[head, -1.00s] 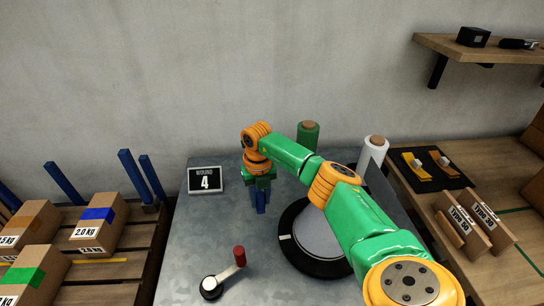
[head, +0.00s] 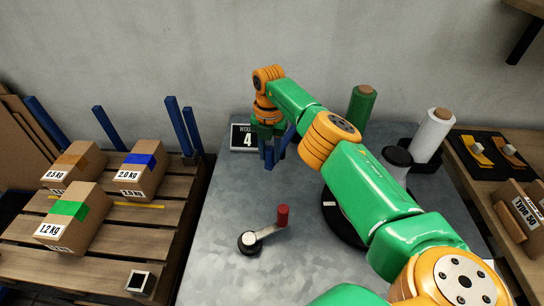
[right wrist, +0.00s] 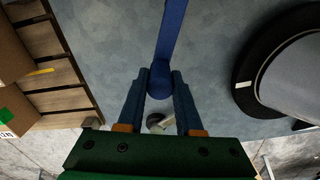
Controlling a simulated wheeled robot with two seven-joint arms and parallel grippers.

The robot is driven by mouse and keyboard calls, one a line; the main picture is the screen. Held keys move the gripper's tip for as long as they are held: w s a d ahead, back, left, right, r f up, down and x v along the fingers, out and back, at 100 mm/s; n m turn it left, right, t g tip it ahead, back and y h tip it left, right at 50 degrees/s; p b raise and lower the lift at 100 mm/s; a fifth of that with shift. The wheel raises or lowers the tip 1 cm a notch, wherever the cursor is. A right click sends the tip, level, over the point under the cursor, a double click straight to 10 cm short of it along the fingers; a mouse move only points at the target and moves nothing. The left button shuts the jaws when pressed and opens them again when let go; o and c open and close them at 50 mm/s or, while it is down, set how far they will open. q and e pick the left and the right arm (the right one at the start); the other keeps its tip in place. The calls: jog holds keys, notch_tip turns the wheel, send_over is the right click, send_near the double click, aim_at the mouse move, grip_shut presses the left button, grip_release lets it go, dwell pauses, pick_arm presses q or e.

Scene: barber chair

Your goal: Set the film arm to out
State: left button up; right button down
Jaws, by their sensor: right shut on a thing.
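A long blue bar with a rounded end, which looks like the film arm (right wrist: 169,38), runs away from my right gripper in the right wrist view. Its rounded end sits between the two blue fingers. My right gripper (head: 269,154) is at the far side of the grey metal table in the head view, shut on this bar. It also shows in the right wrist view (right wrist: 160,82). In the head view the bar is hard to tell from the blue fingers. My left gripper is not in view.
A crank with a red knob (head: 283,215) stands on the metal table (head: 230,200). The black turntable (head: 330,205) is partly hidden by my right arm. A "4" display (head: 243,138), a green roll (head: 361,106) and a white roll (head: 432,136) stand nearby. Boxes sit on a pallet at left.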

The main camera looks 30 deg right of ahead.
jog(key=shift+w+r, duration=0.15)
jog(key=c, duration=0.9)
grip_release()
jog(key=o, duration=0.3)
jog(key=shift+w+a, duration=0.1)
notch_tip(320, 180, up, 4)
jog(key=shift+r+p, duration=0.15)
jog(key=shift+p, duration=0.3)
notch_tip(320, 180, up, 3)
jog(key=p, duration=0.3)
jog(key=shift+f, duration=0.25)
